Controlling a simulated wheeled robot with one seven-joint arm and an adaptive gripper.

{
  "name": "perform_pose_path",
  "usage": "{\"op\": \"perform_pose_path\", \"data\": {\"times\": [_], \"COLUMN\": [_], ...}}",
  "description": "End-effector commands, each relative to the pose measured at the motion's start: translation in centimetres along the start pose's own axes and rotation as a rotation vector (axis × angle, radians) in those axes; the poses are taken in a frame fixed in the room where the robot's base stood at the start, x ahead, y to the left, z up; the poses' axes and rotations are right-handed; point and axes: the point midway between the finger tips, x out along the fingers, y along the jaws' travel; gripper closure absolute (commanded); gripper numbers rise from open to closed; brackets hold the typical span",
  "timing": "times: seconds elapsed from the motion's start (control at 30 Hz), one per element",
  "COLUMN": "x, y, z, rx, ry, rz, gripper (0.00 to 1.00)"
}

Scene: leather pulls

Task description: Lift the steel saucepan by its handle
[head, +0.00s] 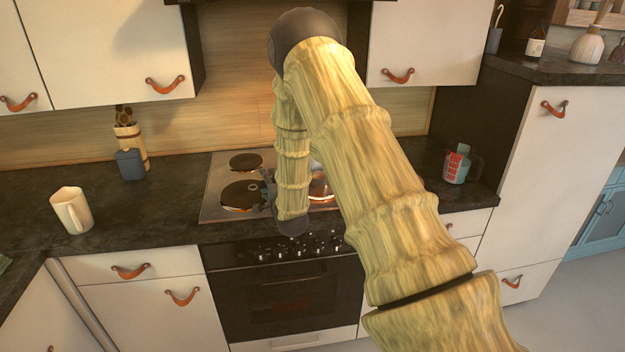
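A shiny metal surface with an orange glint (321,188) shows on the right of the cooktop, between two of my arm's links. It may be part of the steel saucepan or a burner; I cannot tell which. No saucepan handle shows clearly, as my arm covers the middle of the cooktop. My gripper (268,189) shows only as a small grey part at the left of my arm's lower link, over the cooktop beside the front left burner. Its fingers are mostly hidden, and I cannot see whether they hold anything.
The cooktop (213,205) has two bare burners at left. A cream mug (72,210) and a grey-blue container (130,164) stand on the left counter. A measuring jug (457,166) stands at right. Wall cabinets (425,45) hang above; the oven (285,295) is below.

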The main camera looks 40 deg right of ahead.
Motion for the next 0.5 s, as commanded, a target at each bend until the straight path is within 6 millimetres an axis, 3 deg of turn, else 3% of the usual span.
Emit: {"op": "perform_pose_path", "data": {"times": [0.03, 0.2, 0.5], "x": [0.00, -0.01, 0.03], "y": [0.00, 0.00, -0.15], "z": [0.00, -0.01, 0.00], "rx": [0.000, 0.000, -0.001], "ry": [0.000, 0.000, 0.000], "rz": [0.000, 0.000, -0.003], "gripper": [0.68, 0.99, 1.00]}}
